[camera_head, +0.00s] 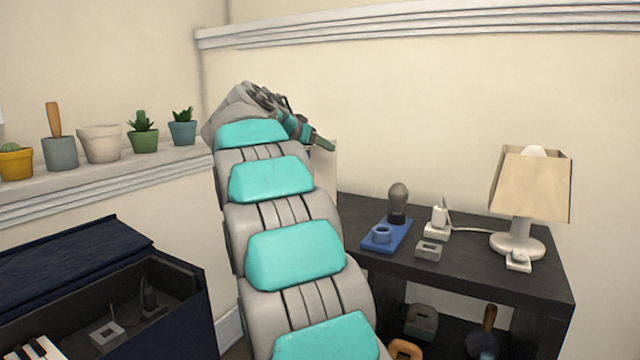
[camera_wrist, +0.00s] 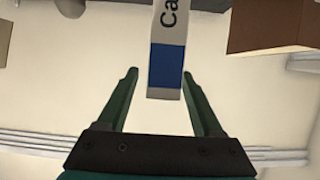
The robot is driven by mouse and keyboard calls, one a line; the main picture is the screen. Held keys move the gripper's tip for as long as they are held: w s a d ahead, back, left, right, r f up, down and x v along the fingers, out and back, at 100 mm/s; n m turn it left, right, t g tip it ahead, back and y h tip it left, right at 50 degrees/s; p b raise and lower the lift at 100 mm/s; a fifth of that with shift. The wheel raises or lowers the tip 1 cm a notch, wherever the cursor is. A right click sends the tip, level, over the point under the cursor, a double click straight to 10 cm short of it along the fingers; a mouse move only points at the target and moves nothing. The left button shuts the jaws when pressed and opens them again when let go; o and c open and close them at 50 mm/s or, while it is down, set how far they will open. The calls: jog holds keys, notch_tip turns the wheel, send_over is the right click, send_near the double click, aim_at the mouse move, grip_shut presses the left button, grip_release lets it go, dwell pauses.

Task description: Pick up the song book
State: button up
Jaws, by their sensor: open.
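A thin white and blue spine with the letters "Ca" (camera_wrist: 168,62) shows at the top middle of the wrist view; it looks like the song book, but the full title is cut off. Its near blue and white end reaches between my fingertips, and neither finger visibly touches it. My gripper (camera_wrist: 160,75) is open and empty around that end. In the head view my gripper (camera_head: 318,142) is small, partly hidden by my arm, at the back beside the dark shelf unit. A pale upright panel behind it, partly hidden by my arm, may be the same book.
The dark shelf unit (camera_head: 480,262) at the right holds a lamp (camera_head: 518,240), a blue tray (camera_head: 372,248) and small items. Potted plants (camera_head: 143,138) line the left ledge. An open navy chest (camera_head: 190,325) is at lower left. A brown box (camera_wrist: 265,30) shows in the wrist view.

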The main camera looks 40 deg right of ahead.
jog(key=shift+x, duration=1.2)
jog(key=shift+w, duration=0.1)
jog(key=shift+c, duration=0.2)
grip_shut()
